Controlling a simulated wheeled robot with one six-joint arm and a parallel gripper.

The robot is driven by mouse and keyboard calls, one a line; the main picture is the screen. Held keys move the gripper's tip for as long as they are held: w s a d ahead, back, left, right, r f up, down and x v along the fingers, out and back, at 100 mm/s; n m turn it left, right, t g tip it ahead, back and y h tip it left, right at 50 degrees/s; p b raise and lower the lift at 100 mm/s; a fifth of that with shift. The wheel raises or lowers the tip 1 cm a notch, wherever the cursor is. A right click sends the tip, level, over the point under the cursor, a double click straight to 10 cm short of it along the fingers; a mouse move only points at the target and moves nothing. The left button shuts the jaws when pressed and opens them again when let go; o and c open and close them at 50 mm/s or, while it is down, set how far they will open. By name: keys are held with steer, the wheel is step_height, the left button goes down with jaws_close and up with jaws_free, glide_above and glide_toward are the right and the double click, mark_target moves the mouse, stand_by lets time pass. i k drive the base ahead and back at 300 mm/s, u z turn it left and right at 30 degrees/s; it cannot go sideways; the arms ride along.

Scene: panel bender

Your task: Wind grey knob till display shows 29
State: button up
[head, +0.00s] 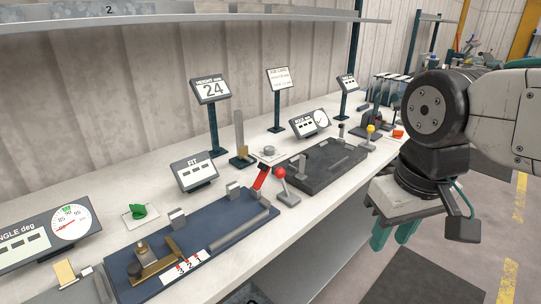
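The height display (213,89) stands on a dark post at the back of the bench and reads 24. A small grey round knob (269,151) sits on a white plate on the bench, to the right of a brass-based upright column (240,146). My gripper (394,236) is at the right, in front of the bench edge and well apart from the knob. Its two teal fingers point down with a gap between them, and nothing shows between them.
A red-ball lever (281,173) stands in front of the knob. A dark grey fixture block (322,166) lies to the right, a blue fixture plate (226,219) to the left. A job card sign (280,79) stands behind. A shelf (170,17) runs above the bench.

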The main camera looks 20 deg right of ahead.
mark_target(268, 150)
steer(key=z, duration=0.05)
steer(key=k, duration=0.6)
steer(key=z, duration=0.8)
steer(key=i, duration=1.15)
steer(key=u, duration=0.75)
steer(key=i, duration=0.45)
steer(key=u, duration=0.45)
